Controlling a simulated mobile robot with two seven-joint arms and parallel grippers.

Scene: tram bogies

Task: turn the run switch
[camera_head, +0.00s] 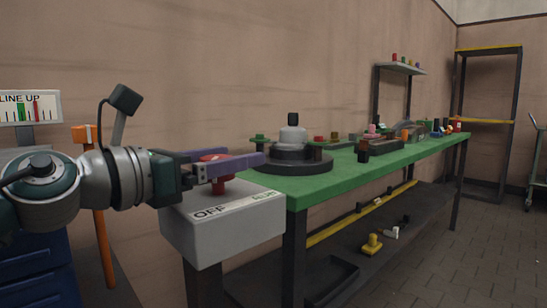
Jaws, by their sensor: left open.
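The run switch is a red knob (218,187) on top of a grey box (225,232). The box's sloping label reads OFF near its left end; small green lettering at its right end is too small to read. My left gripper (245,158) reaches in from the left with its purple fingers level at the knob's height. The jaws are open, with one finger passing in front of the knob and hiding its middle. The knob's top shows between the fingers; I cannot tell whether they touch it. My right gripper is out of view.
A green-topped bench (300,187) runs back to the right, with a dark round fixture (292,165) close behind the box. Its lower shelf holds a yellow part (372,244). An orange post (102,235) and a LINE UP gauge (30,107) stand at left.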

